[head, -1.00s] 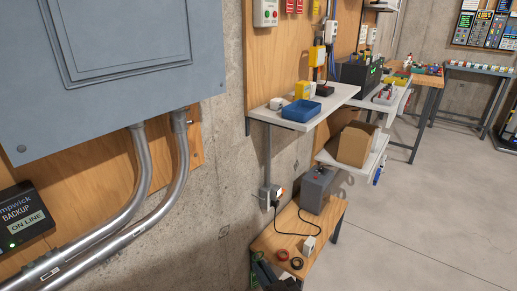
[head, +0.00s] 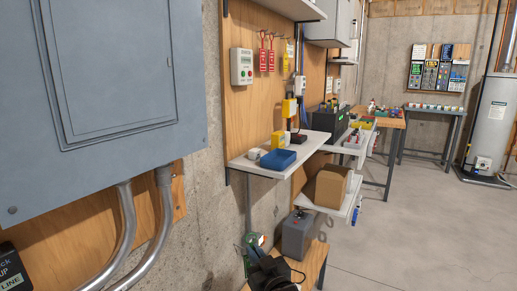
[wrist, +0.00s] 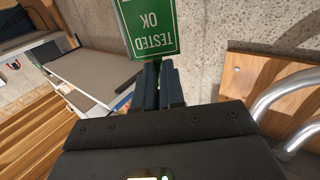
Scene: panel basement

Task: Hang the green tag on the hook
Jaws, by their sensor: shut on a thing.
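The green tag (wrist: 152,28) reads "TESTED OK" and appears upside down in the wrist view. My gripper (wrist: 158,72) is shut on its near end, and the tag sticks out beyond the fingertips. In the head view my gripper (head: 258,252) is low in the middle, below the white shelf, with a small bit of green at its tip. Small hooks (head: 281,37) stick out of the wooden board, well above my gripper. Red tags (head: 266,52) and a yellow tag (head: 289,52) hang there. Which hooks are bare is too small to tell.
The white shelf (head: 250,165) with a blue bin (head: 279,160) juts out between my gripper and the hooks. A grey cabinet (head: 110,90) with conduits is at left. A grey box (head: 300,235) sits beside my gripper. Open floor (head: 410,220) lies at right.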

